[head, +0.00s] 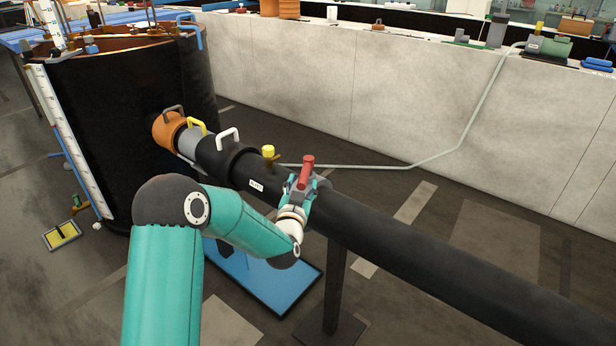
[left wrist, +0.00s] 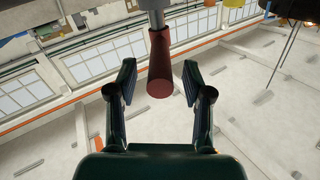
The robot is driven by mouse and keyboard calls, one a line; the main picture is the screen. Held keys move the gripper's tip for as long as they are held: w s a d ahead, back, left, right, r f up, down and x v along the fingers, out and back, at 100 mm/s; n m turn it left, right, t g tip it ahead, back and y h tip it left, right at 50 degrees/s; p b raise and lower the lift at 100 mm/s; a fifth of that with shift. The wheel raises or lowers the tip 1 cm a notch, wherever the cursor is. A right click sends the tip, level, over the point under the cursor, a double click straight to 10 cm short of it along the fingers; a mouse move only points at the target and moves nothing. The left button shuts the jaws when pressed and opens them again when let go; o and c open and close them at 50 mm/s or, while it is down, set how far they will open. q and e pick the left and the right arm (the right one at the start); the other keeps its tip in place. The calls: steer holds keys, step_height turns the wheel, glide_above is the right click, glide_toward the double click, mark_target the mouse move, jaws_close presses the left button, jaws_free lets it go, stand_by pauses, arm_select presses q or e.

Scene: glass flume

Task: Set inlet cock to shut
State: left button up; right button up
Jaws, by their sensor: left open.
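The inlet cock's red handle (head: 306,170) stands up from the black pipe (head: 400,246) in the head view, beside a small white label (head: 256,186) on the pipe. My left gripper (head: 302,190) is at the handle, partly blocking the cock body. In the left wrist view the red handle (left wrist: 160,72) hangs on a grey stem between the two dark fingers of the left gripper (left wrist: 159,82). The fingers are open, with a gap visible on both sides of the handle. My right gripper does not show.
A yellow-topped fitting (head: 268,152) stands just left of the cock. White, yellow and brown loop handles sit further along the pipe toward the large dark tank (head: 120,110). A post (head: 334,285) supports the pipe. A pale wall (head: 400,100) runs behind, with floor between.

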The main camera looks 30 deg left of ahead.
mark_target(306, 172)
arm_select(q)
steer(key=shift+x, duration=1.85)
steer(key=shift+c, duration=0.4)
